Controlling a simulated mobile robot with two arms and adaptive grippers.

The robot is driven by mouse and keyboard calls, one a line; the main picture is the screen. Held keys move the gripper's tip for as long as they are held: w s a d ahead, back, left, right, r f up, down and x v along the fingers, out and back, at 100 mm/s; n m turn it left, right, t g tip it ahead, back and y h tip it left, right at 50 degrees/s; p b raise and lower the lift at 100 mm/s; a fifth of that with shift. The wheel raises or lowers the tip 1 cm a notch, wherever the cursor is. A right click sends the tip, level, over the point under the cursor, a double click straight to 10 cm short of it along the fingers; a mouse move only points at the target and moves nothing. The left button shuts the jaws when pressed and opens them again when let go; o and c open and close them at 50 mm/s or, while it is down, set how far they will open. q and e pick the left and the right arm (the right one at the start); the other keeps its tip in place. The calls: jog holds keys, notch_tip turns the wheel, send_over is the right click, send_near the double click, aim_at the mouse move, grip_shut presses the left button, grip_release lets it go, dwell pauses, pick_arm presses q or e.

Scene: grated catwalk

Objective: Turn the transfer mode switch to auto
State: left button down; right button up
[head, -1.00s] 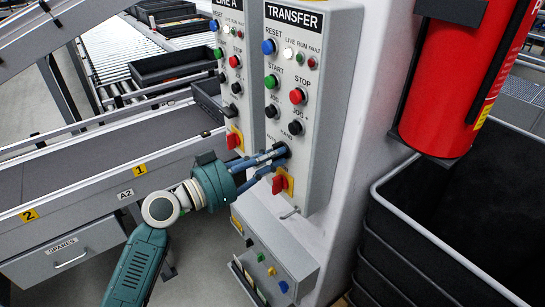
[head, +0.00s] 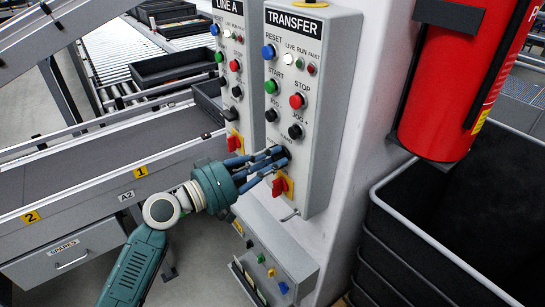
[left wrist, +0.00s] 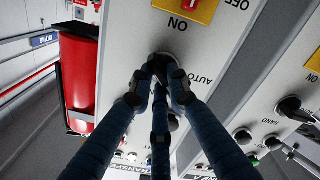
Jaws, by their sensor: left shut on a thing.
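The TRANSFER panel (head: 328,110) is a grey box with labelled buttons and lamps. Its transfer mode switch is a black knob on a pale round collar, low on the panel above a red switch on a yellow plate (head: 283,186). My left gripper (head: 280,155) reaches it from the left and is shut on the knob. In the left wrist view the panel is upside down. The gripper's dark fingertips (left wrist: 162,72) close around the knob there and hide most of it, including its pointer. The AUTO label (left wrist: 202,80) shows just right of the collar. My right gripper is out of view.
The LINE A panel (head: 229,70) stands close on the left with similar controls. A small box with coloured knobs (head: 275,262) is below. A red fire extinguisher (head: 452,85) hangs at the right above black crates (head: 420,235). A conveyor (head: 95,170) lies at the left.

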pick_arm(q)
jog(key=n+p, duration=0.1)
jog(key=n, duration=0.2)
jog(key=shift+r+n, duration=0.1)
jog(key=shift+n, duration=0.3)
jog(key=shift+w+a+n+p, duration=0.15)
jog(key=shift+n+p, duration=1.1)
jog(key=shift+n, duration=1.05)
jog(key=c, duration=1.7)
grip_release()
jog(key=shift+o, duration=0.2)
jog(key=shift+a, duration=0.1)
jog(key=v, duration=1.2)
